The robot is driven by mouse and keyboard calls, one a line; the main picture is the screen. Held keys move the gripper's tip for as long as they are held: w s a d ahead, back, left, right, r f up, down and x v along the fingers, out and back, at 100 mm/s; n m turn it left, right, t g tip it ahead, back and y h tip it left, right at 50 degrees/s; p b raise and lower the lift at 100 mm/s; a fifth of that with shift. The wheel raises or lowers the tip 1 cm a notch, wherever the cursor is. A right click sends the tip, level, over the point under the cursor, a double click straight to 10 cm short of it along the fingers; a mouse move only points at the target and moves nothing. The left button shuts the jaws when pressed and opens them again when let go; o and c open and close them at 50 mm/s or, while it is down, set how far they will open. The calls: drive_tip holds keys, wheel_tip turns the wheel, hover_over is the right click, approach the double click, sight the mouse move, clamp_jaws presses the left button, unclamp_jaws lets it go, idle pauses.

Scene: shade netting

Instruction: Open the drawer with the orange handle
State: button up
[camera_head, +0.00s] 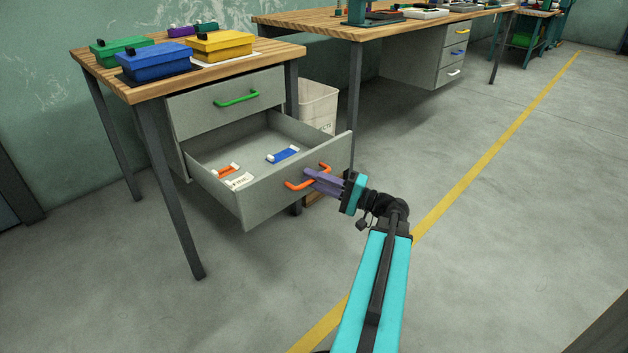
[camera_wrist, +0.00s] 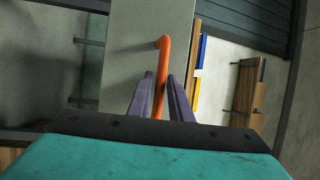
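The drawer (camera_head: 285,195) with the orange handle (camera_head: 293,186) is pulled far out of the small wooden-topped bench in the head view. Its grey front also shows in the wrist view (camera_wrist: 125,60). My gripper (camera_head: 310,176) is at the handle, in front of the drawer. In the wrist view its two purple fingers (camera_wrist: 161,92) stand on either side of the orange bar (camera_wrist: 164,62). Whether both fingers press on the bar is hard to tell. Inside the drawer lie a blue-labelled item (camera_head: 283,154), an orange-labelled item (camera_head: 228,170) and a white item (camera_head: 239,181).
Above is a shut drawer with a green handle (camera_head: 236,97). Blue (camera_head: 156,62), green (camera_head: 121,49) and yellow (camera_head: 218,45) boxes stand on the benchtop. A pale bin (camera_head: 318,106) is behind the open drawer. Bench legs (camera_head: 172,190) flank it. The floor in front is clear.

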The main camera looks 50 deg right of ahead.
drive_tip(key=shift+s, duration=0.1)
drive_tip(key=p+v, duration=0.3)
drive_tip(key=v, duration=1)
drive_tip(key=shift+s, duration=0.3)
drive_tip(key=shift+d+p, duration=0.1)
drive_tip(key=shift+p, duration=0.2)
